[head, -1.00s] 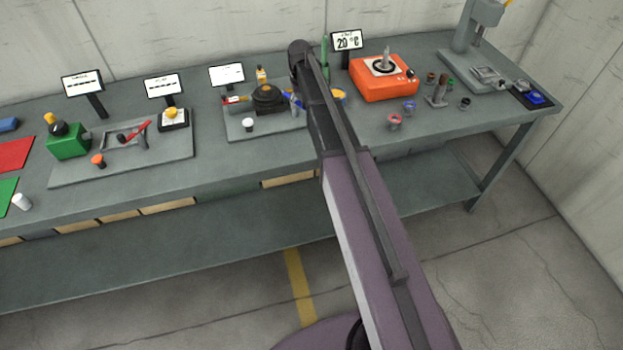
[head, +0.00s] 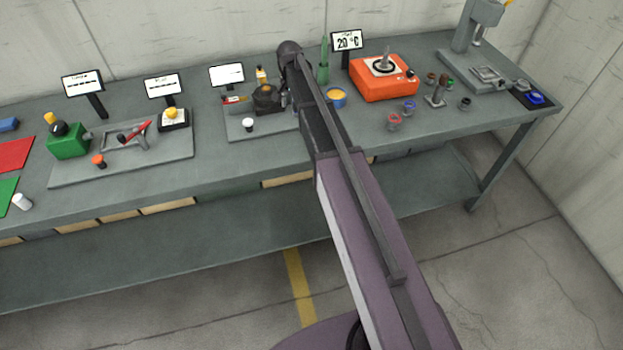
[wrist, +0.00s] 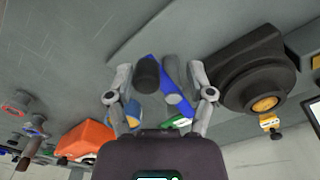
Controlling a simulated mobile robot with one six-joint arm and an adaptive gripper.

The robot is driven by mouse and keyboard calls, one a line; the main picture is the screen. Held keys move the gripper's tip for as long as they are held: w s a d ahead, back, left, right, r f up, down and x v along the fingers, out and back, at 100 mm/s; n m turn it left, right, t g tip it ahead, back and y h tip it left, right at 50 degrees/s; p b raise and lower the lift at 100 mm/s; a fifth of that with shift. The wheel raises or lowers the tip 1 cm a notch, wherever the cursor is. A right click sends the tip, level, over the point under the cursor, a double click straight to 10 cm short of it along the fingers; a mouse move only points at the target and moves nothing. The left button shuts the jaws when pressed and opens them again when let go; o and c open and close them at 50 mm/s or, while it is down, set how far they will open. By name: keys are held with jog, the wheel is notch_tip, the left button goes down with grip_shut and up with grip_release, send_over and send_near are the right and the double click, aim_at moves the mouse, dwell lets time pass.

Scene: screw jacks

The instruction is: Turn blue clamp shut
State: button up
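The blue clamp lever (wrist: 156,62) shows in the wrist view as a slanted blue bar between my gripper's fingers. A dark cylinder (wrist: 147,76) and a grey rod (wrist: 174,74) are close to it and cover part of it. My gripper (wrist: 160,68) is open, with one finger on each side of these parts. I cannot tell whether either finger touches. In the head view the clamp is hidden behind my arm, beside the black round body (head: 267,97) on the grey plate (head: 236,128).
The black round body also stands right of my gripper in the wrist view (wrist: 246,72). A blue cup with yellow contents (head: 337,97) and a green bottle (head: 323,66) are close by. An orange box (head: 383,79) stands farther right. The bench front edge is clear.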

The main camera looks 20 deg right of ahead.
jog(key=shift+r+p, duration=6.65)
jog(key=shift+r, duration=0.35)
jog(key=s+f+n+b, duration=0.3)
jog(key=s+f+b, duration=0.7)
jog(key=s, duration=0.4)
jog(key=s+a+f+n+b, duration=0.1)
jog(key=s+f+n+b, duration=0.3)
jog(key=s+f+b, duration=0.6)
jog(key=s, duration=0.3)
jog(key=shift+s, duration=0.35)
jog(key=shift+a+f, duration=0.1)
jog(key=w+d+r+m+p, duration=0.1)
jog(key=w+r+m+p, duration=0.4)
jog(key=w+r+p, duration=0.5)
jog(key=w+d+r+m+p, duration=0.1)
jog(key=w+r+m+p, duration=0.4)
jog(key=w+r+p, duration=0.5)
jog(key=w, duration=0.7)
jog(key=shift+w+m, duration=0.15)
jog(key=shift+m, duration=0.15)
jog(key=shift+d+f, duration=0.1)
jog(key=shift+f, duration=0.05)
